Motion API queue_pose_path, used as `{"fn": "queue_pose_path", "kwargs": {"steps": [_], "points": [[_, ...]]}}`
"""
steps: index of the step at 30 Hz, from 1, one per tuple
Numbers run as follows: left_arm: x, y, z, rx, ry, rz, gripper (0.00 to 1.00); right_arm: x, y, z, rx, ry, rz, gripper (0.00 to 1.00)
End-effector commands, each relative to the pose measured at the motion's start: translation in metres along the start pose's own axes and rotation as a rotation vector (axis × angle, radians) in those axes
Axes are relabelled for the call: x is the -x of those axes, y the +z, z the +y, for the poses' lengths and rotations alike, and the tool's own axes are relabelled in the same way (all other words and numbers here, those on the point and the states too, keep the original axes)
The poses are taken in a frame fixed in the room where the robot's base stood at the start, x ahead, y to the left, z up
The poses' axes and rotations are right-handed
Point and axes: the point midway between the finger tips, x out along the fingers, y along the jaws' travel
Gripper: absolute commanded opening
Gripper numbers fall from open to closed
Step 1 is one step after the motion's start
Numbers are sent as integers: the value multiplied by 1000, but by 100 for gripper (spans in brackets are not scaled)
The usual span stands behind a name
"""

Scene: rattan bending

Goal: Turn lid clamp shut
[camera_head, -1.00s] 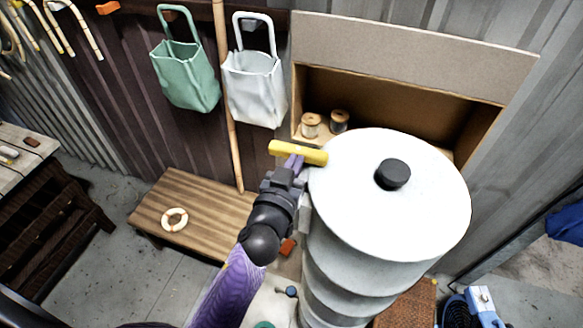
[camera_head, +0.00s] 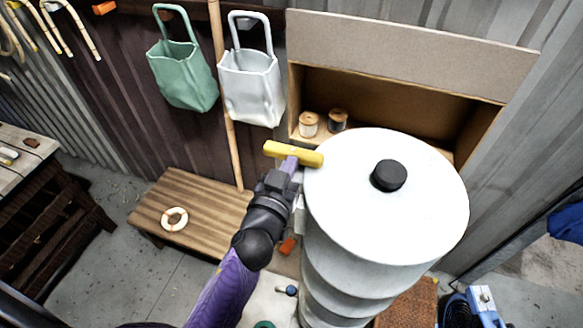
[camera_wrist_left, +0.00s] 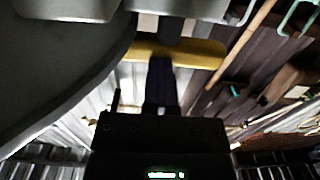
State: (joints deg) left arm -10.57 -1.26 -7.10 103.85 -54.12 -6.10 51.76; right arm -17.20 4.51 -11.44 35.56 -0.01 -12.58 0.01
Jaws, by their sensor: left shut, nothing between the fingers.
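The lid clamp's yellow bar handle (camera_head: 293,153) lies roughly level at the left edge of the round white lid (camera_head: 420,205), in the head view. The lid tops a tall white drum (camera_head: 340,285) and has a black knob (camera_head: 388,175). My left gripper (camera_head: 290,165) is at the yellow handle from the near side, fingers shut with nothing between them. In the left wrist view the shut fingers (camera_wrist_left: 161,80) reach up to the yellow handle (camera_wrist_left: 175,53); whether they touch it I cannot tell. The clamp's base is partly hidden. My right gripper is not in view.
A low wooden bench (camera_head: 190,205) with a pale ring (camera_head: 174,218) stands left of the drum. A wooden cabinet (camera_head: 400,110) with spools stands behind it. A green bag (camera_head: 185,75) and a white bag (camera_head: 252,85) hang on the wall.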

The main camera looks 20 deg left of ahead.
Motion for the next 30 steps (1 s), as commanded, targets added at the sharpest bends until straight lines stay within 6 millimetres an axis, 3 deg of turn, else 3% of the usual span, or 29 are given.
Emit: {"fn": "queue_pose_path", "kwargs": {"steps": [6, 16, 30], "points": [[4, 0, -3, 3, 1, 3, 3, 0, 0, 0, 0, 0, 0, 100], [9, -2, -8, 9, 2, 9, 73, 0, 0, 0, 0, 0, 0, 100], [4, -1, -4, 4, 0, 5, 74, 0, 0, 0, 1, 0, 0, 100]]}}
